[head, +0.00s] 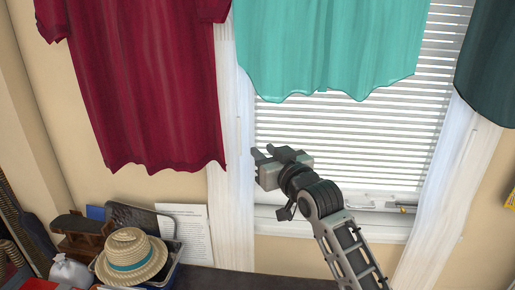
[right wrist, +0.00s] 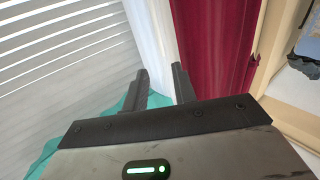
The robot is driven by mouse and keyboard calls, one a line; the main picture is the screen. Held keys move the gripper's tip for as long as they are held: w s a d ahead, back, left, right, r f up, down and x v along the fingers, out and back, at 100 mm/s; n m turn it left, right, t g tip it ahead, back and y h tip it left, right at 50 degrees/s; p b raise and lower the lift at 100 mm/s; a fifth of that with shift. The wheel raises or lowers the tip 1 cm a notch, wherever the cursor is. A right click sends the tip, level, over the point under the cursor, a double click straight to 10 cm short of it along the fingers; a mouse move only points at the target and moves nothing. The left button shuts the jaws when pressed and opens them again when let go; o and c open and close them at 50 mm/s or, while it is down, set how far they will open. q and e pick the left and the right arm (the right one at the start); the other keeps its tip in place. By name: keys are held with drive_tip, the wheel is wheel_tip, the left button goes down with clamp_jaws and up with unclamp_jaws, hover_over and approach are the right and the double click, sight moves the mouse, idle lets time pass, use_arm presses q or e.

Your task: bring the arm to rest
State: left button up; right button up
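My right gripper (head: 263,153) is raised in front of the window, with its fingers pointing to the left in the head view. In the right wrist view its two dark fingers (right wrist: 161,88) stand apart with nothing between them. The gripper hangs in free air below the teal cloth (head: 330,45) and to the right of the dark red garment (head: 150,90). My left gripper is not in view.
A white window frame (head: 229,200) and blinds (head: 350,145) are behind the arm. At the lower left, a straw hat (head: 130,257) lies on a tote (head: 174,272) among several items. A dark garment (head: 490,70) hangs at right. A dark surface (head: 240,280) looks clear.

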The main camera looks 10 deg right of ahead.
drive_tip(key=s+f+g+h, duration=0.1)
drive_tip(key=s+f+g, duration=0.1)
drive_tip(key=s+f, duration=0.7)
drive_tip(key=s+f+g, duration=0.2)
drive_tip(key=s+f, duration=0.3)
drive_tip(key=f, duration=0.7)
drive_tip(key=s+f+g, duration=0.1)
drive_tip(key=s+f, duration=0.4)
drive_tip(key=s, duration=0.4)
drive_tip(key=s+f+g, duration=0.2)
drive_tip(key=s+f, duration=0.3)
drive_tip(key=s, duration=0.4)
drive_tip(key=shift+a+f, duration=0.3)
drive_tip(key=shift+f, duration=0.1)
